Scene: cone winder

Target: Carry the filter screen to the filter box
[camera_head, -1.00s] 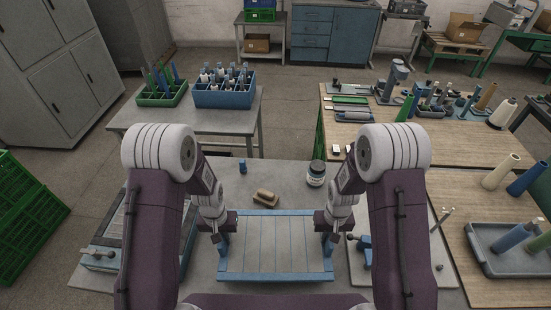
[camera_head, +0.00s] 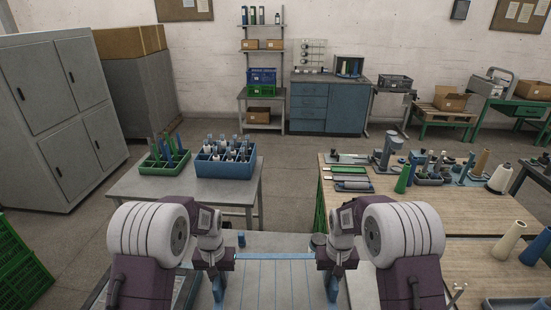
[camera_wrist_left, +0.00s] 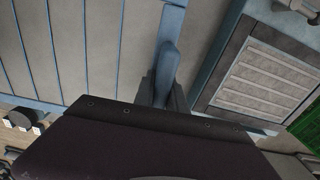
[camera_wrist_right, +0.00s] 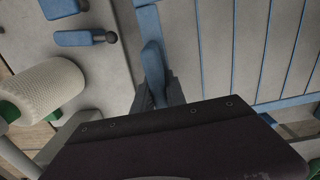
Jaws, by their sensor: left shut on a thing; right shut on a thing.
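The filter screen (camera_head: 275,284), a grey slatted panel in a blue frame, is at the bottom centre of the head view, its near part cut off. My left gripper (camera_head: 218,280) is shut on its left handle, a blue grip in the left wrist view (camera_wrist_left: 168,62). My right gripper (camera_head: 332,280) is shut on its right handle, also blue in the right wrist view (camera_wrist_right: 153,65). A grey-framed unit with a pale ribbed panel (camera_wrist_left: 262,80) lies beside the screen in the left wrist view. I cannot tell whether it is the filter box.
A side table with a blue crate (camera_head: 225,166) and a green tray (camera_head: 164,160) stands beyond on the left. A wooden bench (camera_head: 375,205) with spools and tools is on the right. Green crates (camera_head: 20,265) stand at far left. Floor is clear between table and bench.

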